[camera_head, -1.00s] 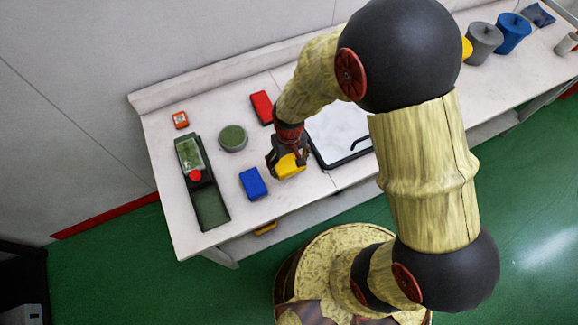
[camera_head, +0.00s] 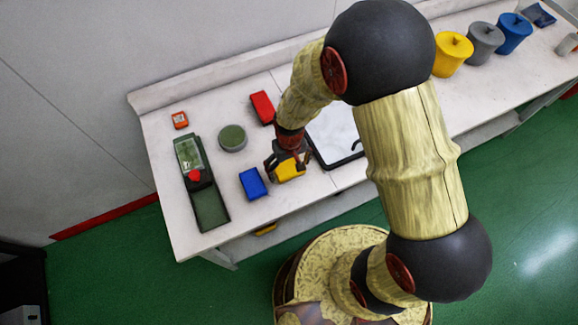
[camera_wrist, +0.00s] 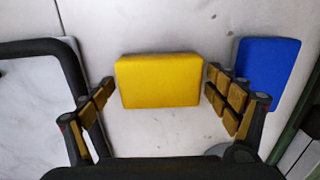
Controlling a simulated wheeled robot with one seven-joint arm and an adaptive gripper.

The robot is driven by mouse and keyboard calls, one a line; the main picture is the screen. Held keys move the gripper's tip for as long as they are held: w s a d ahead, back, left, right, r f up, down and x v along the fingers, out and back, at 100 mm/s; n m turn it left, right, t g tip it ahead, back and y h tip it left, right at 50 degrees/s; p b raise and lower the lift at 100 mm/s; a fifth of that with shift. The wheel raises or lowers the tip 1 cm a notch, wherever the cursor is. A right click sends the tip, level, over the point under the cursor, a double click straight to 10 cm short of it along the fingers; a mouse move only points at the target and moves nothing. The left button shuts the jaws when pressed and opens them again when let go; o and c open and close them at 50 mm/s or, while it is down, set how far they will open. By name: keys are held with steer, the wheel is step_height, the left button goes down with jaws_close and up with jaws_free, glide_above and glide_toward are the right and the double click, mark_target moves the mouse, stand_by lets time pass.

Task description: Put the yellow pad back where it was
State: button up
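The yellow pad (camera_head: 289,171) lies on the white table, just right of the blue pad (camera_head: 253,183) and left of the black-rimmed tray. In the wrist view the yellow pad (camera_wrist: 160,80) sits between the fingertips of my gripper (camera_wrist: 167,108). Both fingers stand apart from the pad, with a gap on each side, so the gripper is open. In the head view my gripper (camera_head: 288,164) is low over the pad and partly hides it. The blue pad (camera_wrist: 268,72) is close behind the right finger in the wrist view.
The black-rimmed tray (camera_head: 358,157) is close right of my gripper. The red pad (camera_head: 262,106), round green container (camera_head: 233,138) and green scale-like device (camera_head: 210,208) are to the left. Yellow (camera_head: 452,54), grey (camera_head: 485,45) and blue (camera_head: 514,35) pots stand at the right.

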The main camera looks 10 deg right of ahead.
steer(key=shift+o, duration=0.2)
step_height(320, 180, up, 12)
steer(key=p, duration=0.2)
step_height(320, 180, up, 7)
steer(key=t, duration=0.1)
glide_above(289, 167)
steer(key=d, duration=0.2)
steer(key=s+d+r+m+t, duration=0.1)
steer(key=s+d+r, duration=0.4)
steer(key=r, duration=0.5)
steer(key=s+d+r+m+t, duration=0.2)
steer(key=s+d+r, duration=0.3)
steer(key=r, duration=0.5)
steer(key=shift+s+r+t, duration=0.15)
steer(key=shift+s+t, duration=0.75)
steer(key=shift+s, duration=0.25)
step_height(289, 167, down, 7)
steer(key=b, duration=0.6)
steer(key=shift+b, duration=0.4)
